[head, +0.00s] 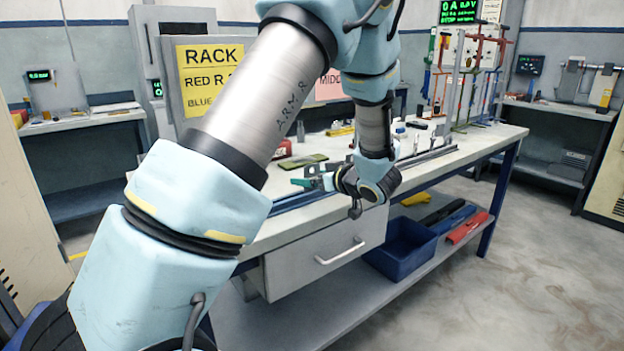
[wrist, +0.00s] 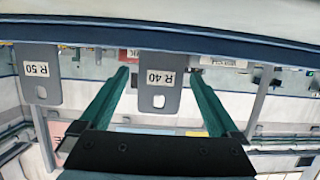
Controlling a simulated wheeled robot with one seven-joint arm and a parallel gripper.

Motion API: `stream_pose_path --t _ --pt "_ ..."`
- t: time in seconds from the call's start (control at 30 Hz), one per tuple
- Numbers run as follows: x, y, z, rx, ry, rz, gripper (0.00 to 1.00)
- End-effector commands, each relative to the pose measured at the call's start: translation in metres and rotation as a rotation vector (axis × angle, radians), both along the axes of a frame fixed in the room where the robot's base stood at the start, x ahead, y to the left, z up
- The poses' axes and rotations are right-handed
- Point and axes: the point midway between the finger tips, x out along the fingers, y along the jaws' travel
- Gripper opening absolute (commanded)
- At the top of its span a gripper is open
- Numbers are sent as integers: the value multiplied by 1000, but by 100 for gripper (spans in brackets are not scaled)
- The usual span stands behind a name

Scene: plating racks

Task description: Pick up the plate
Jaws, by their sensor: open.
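In the wrist view, two grey plates show along a dark blue edge. One plate labelled R 40 (wrist: 158,98) appears between my gripper's fingers, and one labelled R 50 (wrist: 40,90) is to the left. Each has a hole near its lower end. My gripper (wrist: 160,74) has two teal fingers, spread wide with nothing held. I cannot tell whether the fingertips reach as deep as the R 40 plate. In the head view, my gripper (head: 304,181) is by the front edge of the workbench (head: 270,236). The plates are not distinguishable there, with my arm covering part of the bench.
A green flat item (head: 303,161) and a red item (head: 283,149) lie on the bench behind my gripper. A rack with coloured uprights (head: 465,80) stands at the bench's far end. A drawer (head: 330,250) and a blue bin (head: 402,250) are below. The floor at right is clear.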

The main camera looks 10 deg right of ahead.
Motion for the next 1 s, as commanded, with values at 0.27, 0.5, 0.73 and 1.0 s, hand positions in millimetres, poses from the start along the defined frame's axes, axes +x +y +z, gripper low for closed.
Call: stream_pose_path --t 0.27,0.5,0.73,1.0 --pt "2 1 -1 -1 -1 -1 95" --pt "2 1 -1 -1 -1 -1 68" --pt "2 1 0 -1 -1 -1 42" --pt "2 1 0 -1 -1 -1 12"
